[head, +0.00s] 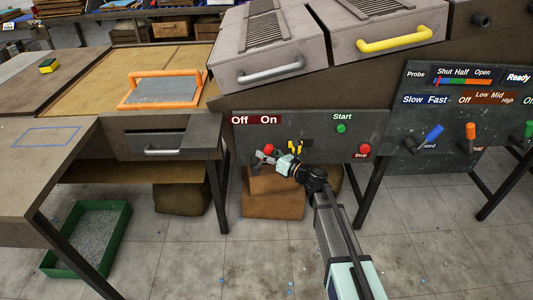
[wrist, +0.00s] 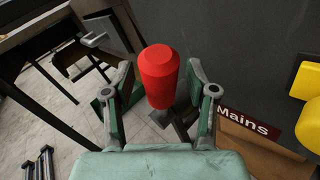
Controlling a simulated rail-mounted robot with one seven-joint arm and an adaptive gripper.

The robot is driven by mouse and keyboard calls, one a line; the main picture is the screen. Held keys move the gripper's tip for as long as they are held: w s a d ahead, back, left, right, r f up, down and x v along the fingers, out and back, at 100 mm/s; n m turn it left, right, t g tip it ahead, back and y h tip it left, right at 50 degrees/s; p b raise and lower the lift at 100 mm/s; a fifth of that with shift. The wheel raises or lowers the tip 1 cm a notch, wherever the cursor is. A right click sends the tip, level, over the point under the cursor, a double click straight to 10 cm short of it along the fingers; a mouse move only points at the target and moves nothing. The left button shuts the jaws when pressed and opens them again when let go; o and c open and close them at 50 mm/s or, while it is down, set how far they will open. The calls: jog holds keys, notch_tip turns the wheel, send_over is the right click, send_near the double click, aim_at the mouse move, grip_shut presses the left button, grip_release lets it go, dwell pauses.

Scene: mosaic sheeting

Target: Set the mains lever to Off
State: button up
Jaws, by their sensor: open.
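The mains lever has a red knob (wrist: 158,75), seen large in the wrist view between my open fingers. A sign reading "Mains" (wrist: 248,124) is just right of it. In the head view the red knob (head: 269,149) shows on the grey panel under the "Off On" label (head: 256,119), with my gripper (head: 262,160) right at it. My gripper in the wrist view (wrist: 158,98) is open, one finger on each side of the knob. I cannot tell whether the fingers touch it. The lever's base is partly hidden.
Yellow parts (head: 295,147) sit just right of the lever. A green Start button (head: 341,128) and a red Stop button (head: 364,149) are further right on the panel. Table legs and brown boxes (head: 274,205) stand below. The floor at the front is mostly clear.

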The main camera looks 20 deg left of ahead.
jog(key=shift+a, duration=0.1)
grip_shut()
jog(key=shift+r, duration=0.1)
